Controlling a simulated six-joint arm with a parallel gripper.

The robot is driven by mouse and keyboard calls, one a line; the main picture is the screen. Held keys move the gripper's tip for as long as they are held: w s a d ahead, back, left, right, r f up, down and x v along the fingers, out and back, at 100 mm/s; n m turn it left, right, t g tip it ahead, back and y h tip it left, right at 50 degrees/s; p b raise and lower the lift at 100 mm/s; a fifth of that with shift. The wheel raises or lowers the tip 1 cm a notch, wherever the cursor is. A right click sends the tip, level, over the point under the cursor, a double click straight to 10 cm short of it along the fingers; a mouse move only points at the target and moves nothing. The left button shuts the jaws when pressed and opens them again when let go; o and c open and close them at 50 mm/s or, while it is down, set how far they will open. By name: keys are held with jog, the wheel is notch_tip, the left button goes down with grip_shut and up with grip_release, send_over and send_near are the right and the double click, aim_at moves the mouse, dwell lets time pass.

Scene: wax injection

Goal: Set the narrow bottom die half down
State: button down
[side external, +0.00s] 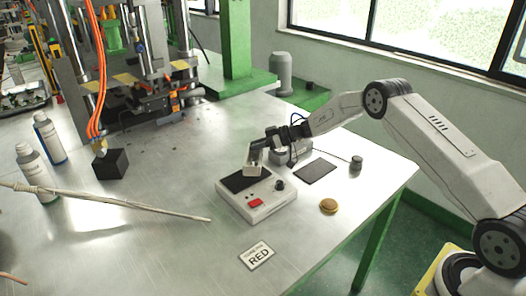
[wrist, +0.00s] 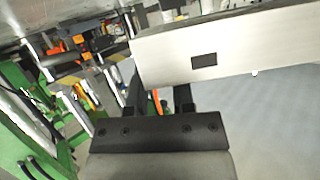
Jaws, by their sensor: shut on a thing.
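The narrow bottom die half appears to be the pale block (side external: 252,171) held at the end of my gripper (side external: 257,155) in the side view. In the wrist view this long, pale block (wrist: 240,44) fills the upper right, tilted, with a small dark rectangle on its face. The two black fingers of my gripper (wrist: 160,98) reach up to it and are shut on it. The block hangs over the back of the control box (side external: 262,212); I cannot tell whether they touch. The finger contact is partly hidden.
Behind the gripper are a grey box (side external: 292,155), a dark flat plate (side external: 316,171) and a small dark cylinder (side external: 356,163). A black block (side external: 110,164) and a pale rod (side external: 120,202) are left.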

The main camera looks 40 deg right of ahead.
aim_at(257, 152)
jog(key=shift+w+f, duration=0.1)
jog(key=shift+f, duration=1.5)
jog(key=shift+c, duration=2.4)
grip_release()
jog(key=shift+f, duration=0.15)
jog(key=shift+s+d+r, duration=0.2)
jog(key=shift+d+r, duration=0.05)
jog(key=v, duration=1.1)
jog(key=shift+s, duration=0.1)
